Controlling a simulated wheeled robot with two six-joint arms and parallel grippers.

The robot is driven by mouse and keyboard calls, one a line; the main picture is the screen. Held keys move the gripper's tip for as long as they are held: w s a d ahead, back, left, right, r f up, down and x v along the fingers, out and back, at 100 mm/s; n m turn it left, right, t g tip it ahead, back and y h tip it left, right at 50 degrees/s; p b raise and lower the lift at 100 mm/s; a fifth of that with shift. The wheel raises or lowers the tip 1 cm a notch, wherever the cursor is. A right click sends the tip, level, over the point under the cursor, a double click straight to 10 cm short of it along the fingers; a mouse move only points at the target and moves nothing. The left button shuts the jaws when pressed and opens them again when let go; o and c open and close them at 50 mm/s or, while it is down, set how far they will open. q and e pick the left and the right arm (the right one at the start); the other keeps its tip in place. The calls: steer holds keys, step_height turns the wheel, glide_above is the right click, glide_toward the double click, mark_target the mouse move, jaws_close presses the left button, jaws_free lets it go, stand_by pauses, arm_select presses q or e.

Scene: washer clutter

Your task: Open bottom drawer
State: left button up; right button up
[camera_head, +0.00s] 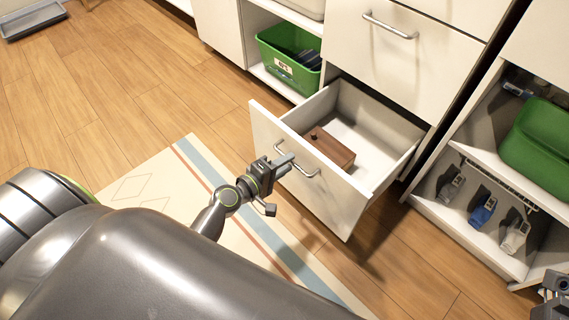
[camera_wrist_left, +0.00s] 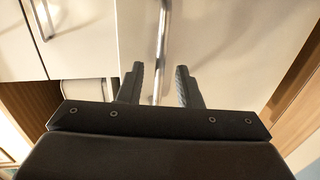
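The bottom drawer (camera_head: 335,197) is pulled well out of the white cabinet, and its inside shows. A brown wooden box (camera_head: 331,148) lies in it. The drawer's metal bar handle (camera_head: 297,163) is on its white front. My left gripper (camera_head: 284,164) is at this handle. In the left wrist view the handle bar (camera_wrist_left: 162,35) runs between the two fingers of the left gripper (camera_wrist_left: 160,72), with gaps on both sides, so the fingers are open around it. My right gripper (camera_head: 553,296) shows only partly at the lower right corner; its fingers are unclear.
A closed drawer (camera_head: 395,60) with a bar handle is above the open one. A green bin (camera_head: 288,60) sits on a shelf to the left. A rug (camera_head: 165,190) lies on the wooden floor.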

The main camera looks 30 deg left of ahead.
stand_by(0.3)
arm_select(q)
steer(key=b+v, duration=0.1)
steer(key=v, duration=1.6)
steer(key=shift+s+b, duration=0.25)
steer(key=shift+b, duration=0.1)
